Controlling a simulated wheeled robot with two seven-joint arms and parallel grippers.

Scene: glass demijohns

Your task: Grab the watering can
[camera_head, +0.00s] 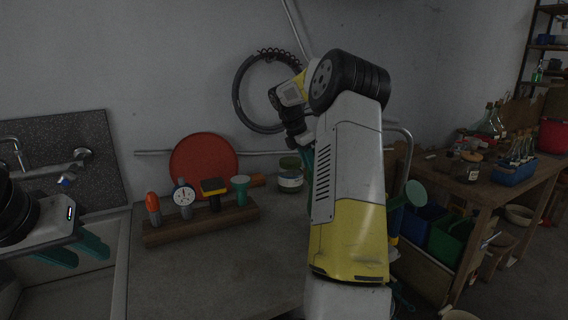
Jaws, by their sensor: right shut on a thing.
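My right arm crosses the middle of the view and hides most of what is behind it. A grey curved tube (409,150) and a green round disc (415,193) show at the arm's right side; they look like parts of the watering can, whose body is hidden. My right gripper (308,161) is mostly hidden at the arm's left edge, with only a bit of teal finger showing. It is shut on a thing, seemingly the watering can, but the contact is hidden. My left gripper (84,254) is open and empty over the sink at the left.
A wooden rack (200,226) with several small tools stands on the grey counter (215,285). A red disc (203,162) leans behind it, beside a jar (290,178). A wooden table (475,188) with bottles stands right, with bins below. The counter's front is clear.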

